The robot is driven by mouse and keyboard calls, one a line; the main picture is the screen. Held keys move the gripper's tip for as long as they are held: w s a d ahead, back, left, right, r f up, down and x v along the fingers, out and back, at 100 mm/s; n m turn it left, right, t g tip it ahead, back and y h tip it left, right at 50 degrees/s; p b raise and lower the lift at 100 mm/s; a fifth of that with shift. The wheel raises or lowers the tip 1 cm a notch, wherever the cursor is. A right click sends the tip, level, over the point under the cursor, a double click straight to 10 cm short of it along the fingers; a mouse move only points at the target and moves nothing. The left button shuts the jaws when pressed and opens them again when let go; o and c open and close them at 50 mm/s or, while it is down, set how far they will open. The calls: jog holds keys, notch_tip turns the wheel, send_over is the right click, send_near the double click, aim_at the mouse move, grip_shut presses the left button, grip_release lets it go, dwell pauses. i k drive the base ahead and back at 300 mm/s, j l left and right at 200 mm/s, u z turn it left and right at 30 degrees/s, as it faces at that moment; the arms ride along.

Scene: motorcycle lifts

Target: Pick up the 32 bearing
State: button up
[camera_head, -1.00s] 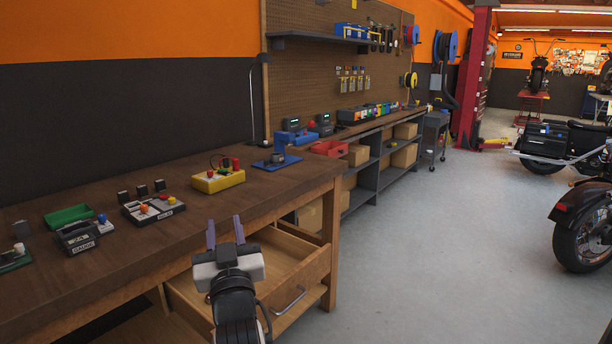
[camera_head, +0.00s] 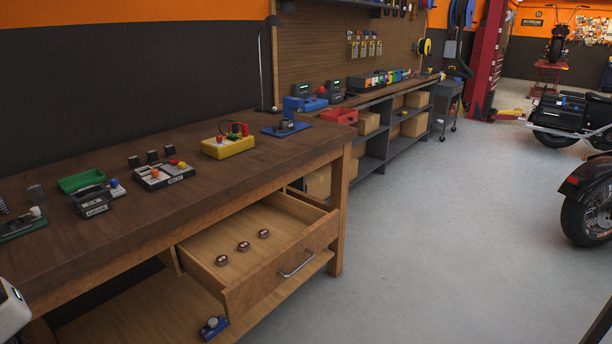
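Three small round bearings lie in a row in the open wooden drawer under the workbench: a near one (camera_head: 222,260), a middle one (camera_head: 244,246) and a far one (camera_head: 264,233). Each is dark with a pale marking on top. The markings are too small to read, so I cannot tell which is the 32 bearing. The drawer (camera_head: 268,285) is pulled out. My gripper's fingers are not in view; only a white part, probably of my own arm, shows at the lower left edge.
The workbench top (camera_head: 120,215) above the drawer holds a green tray (camera_head: 82,180), a yellow box (camera_head: 228,147) and gauges. A blue item (camera_head: 213,327) sits on the shelf below. The grey floor (camera_head: 440,240) to the right is clear up to the motorcycles.

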aim_at(263, 235)
jog(key=i+l+u, duration=0.1)
jog(key=i, duration=0.35)
jog(key=i+l+u, duration=0.15)
jog(key=i, duration=0.3)
jog(key=l, duration=0.1)
